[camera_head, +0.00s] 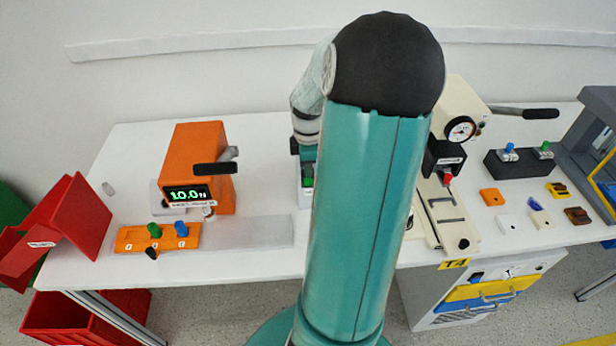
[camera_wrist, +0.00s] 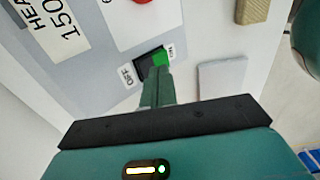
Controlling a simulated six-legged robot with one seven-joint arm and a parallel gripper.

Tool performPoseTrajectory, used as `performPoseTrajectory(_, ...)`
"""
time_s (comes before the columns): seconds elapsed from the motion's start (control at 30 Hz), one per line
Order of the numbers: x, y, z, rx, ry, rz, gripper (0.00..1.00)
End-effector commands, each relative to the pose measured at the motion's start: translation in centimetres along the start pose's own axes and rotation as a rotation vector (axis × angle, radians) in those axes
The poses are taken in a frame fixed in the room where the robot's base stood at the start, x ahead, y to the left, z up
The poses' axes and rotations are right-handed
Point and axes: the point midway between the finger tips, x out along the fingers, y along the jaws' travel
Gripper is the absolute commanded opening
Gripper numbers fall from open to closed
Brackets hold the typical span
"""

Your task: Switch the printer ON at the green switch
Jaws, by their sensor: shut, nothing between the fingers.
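The green switch (camera_wrist: 159,59) shows in the wrist view as a small rocker, green on the side by the ON label (camera_wrist: 171,50) and dark on the side by the OFF label (camera_wrist: 128,75). It sits on a pale panel. My gripper (camera_wrist: 157,72) is shut and empty. Its fingertips lie right in front of the switch and cover its lower part; I cannot tell whether they touch it. In the head view, a small green part (camera_head: 308,182) shows at the left edge of my arm, which hides most of the machine there.
A red round part (camera_wrist: 142,1) is at the wrist view's top edge. On the white table (camera_head: 130,150) stand an orange device (camera_head: 190,150) with a lit display, an orange block with knobs (camera_head: 158,238), and a cream press (camera_head: 462,98). Red bins (camera_head: 60,228) are at left.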

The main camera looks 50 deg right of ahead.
Motion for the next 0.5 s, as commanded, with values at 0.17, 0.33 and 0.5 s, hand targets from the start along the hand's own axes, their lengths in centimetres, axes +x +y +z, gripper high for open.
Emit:
performPoseTrajectory(0.17, -1.4, 0.1, 0.0, 0.0, -0.001, 0.003, 0.0)
performPoseTrajectory(0.33, -2.6, 0.1, 0.0, 0.0, -0.001, 0.002, 0.0)
performPoseTrajectory(0.5, -3.8, 0.0, 0.0, -0.001, 0.0, 0.001, 0.0)
